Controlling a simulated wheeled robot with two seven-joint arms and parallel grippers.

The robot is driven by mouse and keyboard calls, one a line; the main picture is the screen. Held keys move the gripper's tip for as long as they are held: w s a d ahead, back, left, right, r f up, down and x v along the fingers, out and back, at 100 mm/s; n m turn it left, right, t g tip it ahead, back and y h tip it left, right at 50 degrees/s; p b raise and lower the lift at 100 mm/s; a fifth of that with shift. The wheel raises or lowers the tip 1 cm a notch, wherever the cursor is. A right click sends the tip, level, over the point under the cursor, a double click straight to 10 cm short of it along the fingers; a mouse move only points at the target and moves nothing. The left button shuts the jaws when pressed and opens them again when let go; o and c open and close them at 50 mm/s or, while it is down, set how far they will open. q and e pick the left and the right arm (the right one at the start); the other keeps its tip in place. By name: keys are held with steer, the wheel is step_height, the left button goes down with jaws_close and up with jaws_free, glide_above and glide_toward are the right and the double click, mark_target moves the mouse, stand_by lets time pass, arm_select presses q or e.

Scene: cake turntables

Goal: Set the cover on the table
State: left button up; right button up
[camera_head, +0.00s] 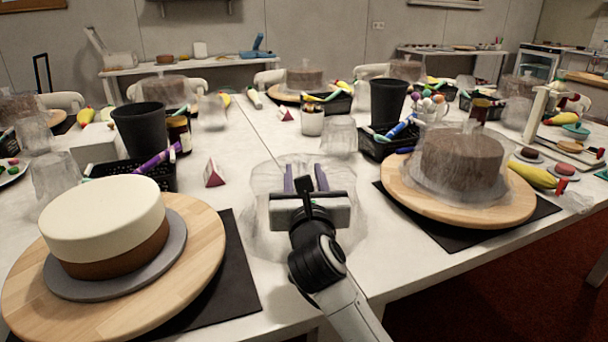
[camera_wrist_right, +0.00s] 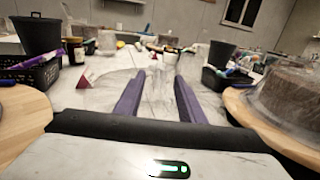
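A clear, see-through cover (camera_head: 265,225) appears on the white table between the two cake boards, upright as far as its faint outline shows. My right gripper (camera_head: 305,178) is over it in the head view, its two purple fingers apart. The fingers also show apart in the right wrist view (camera_wrist_right: 160,82), with nothing clearly held between them. The cover's faint rim (camera_wrist_right: 105,78) shows there too. Whether the fingers touch the cover, I cannot tell. My left gripper is not in view.
A cream and brown cake (camera_head: 105,225) stands uncovered on the left board (camera_head: 200,245). A chocolate cake (camera_head: 462,160) stands under another clear cover on the right board (camera_head: 420,200). A red-and-white card (camera_head: 214,173), a tumbler (camera_head: 340,137) and black bins stand behind.

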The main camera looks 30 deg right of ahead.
steer(key=shift+r, duration=0.2)
steer(key=v, duration=0.7)
steer(key=shift+s+a, duration=0.15)
steer(key=shift+s, duration=0.05)
